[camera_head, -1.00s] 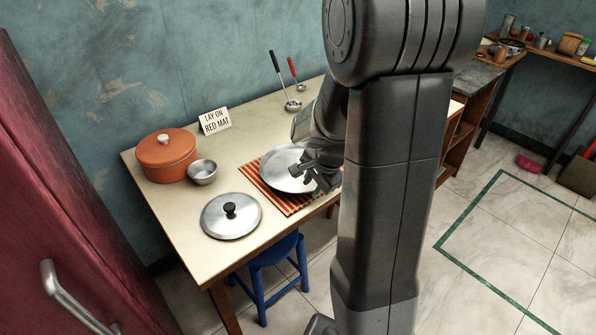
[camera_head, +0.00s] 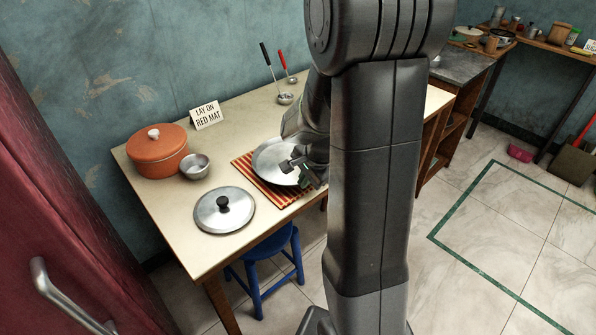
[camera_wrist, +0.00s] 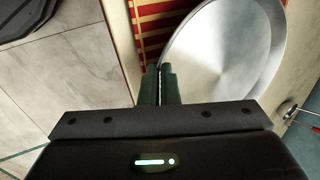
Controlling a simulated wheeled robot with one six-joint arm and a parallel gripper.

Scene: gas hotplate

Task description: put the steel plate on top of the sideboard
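The steel plate (camera_head: 272,160) is a round, shallow metal dish over the red striped mat (camera_head: 245,167) on the table. It also shows large in the wrist view (camera_wrist: 222,45). My gripper (camera_head: 299,168) is at the plate's near right edge. In the wrist view my gripper's (camera_wrist: 160,78) two fingers are close together with the plate's rim between them. I cannot tell whether the plate is lifted off the mat. A wooden unit with a grey top (camera_head: 465,68), perhaps the sideboard, stands to the right, partly hidden by my arm.
The table (camera_head: 225,155) also holds an orange pot (camera_head: 157,152), a small steel bowl (camera_head: 195,166), a lid (camera_head: 224,211), two ladles (camera_head: 284,97) and a sign (camera_head: 206,115). A blue stool (camera_head: 268,262) stands at its front. The floor at right is largely clear.

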